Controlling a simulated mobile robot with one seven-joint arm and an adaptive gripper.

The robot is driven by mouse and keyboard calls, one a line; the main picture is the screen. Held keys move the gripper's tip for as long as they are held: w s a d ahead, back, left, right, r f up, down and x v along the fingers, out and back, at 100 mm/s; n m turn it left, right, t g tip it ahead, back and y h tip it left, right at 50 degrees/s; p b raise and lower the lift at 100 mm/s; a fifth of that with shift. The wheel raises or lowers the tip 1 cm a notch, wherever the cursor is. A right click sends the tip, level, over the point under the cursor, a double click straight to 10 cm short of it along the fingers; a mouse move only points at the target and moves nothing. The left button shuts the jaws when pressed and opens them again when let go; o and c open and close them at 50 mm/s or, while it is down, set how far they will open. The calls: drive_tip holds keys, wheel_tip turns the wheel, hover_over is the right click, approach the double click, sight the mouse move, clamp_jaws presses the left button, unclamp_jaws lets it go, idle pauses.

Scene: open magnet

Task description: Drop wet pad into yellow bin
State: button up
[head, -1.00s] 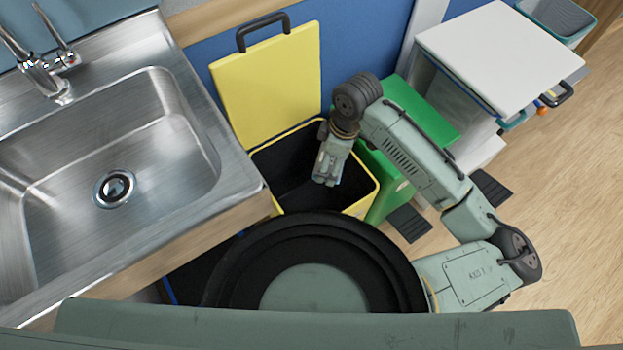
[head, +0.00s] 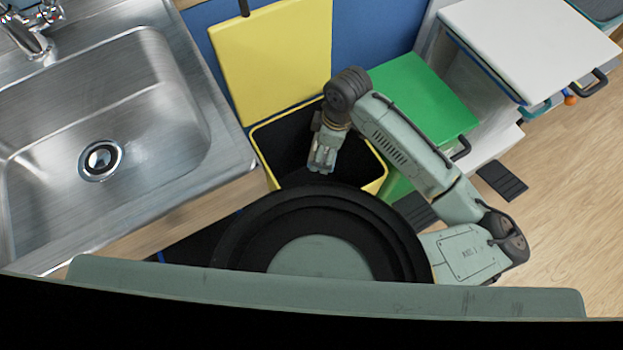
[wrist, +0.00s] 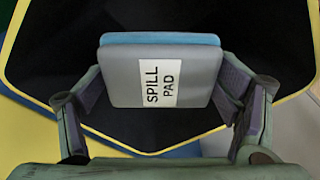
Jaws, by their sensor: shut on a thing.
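The yellow bin (head: 381,181) stands with its yellow lid (head: 275,60) raised against the blue wall. Its inside is black. My gripper (head: 320,168) is over the bin's opening, pointing down. In the wrist view my gripper (wrist: 160,92) is shut on the wet pad (wrist: 122,90), a grey block with a blue edge and a white label reading "SPILL PAD". The pad sits between both fingers, with the bin's dark inside and yellow rim (wrist: 18,42) around it. In the head view I cannot make out the pad, hidden by the gripper.
A steel sink (head: 150,105) with a tap is at the left of the bin. A green bin (head: 425,95) with a closed lid stands close on the right. Wooden floor (head: 570,190) lies open at the right.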

drive_tip(key=shift+f, duration=0.1)
drive_tip(key=o, duration=1)
drive_tip(key=shift+o, duration=0.2)
wheel_tip(320, 180, up, 12)
drive_tip(key=d, duration=0.1)
drive_tip(key=shift+s+d, duration=0.15)
drive_tip(key=shift+d, duration=0.25)
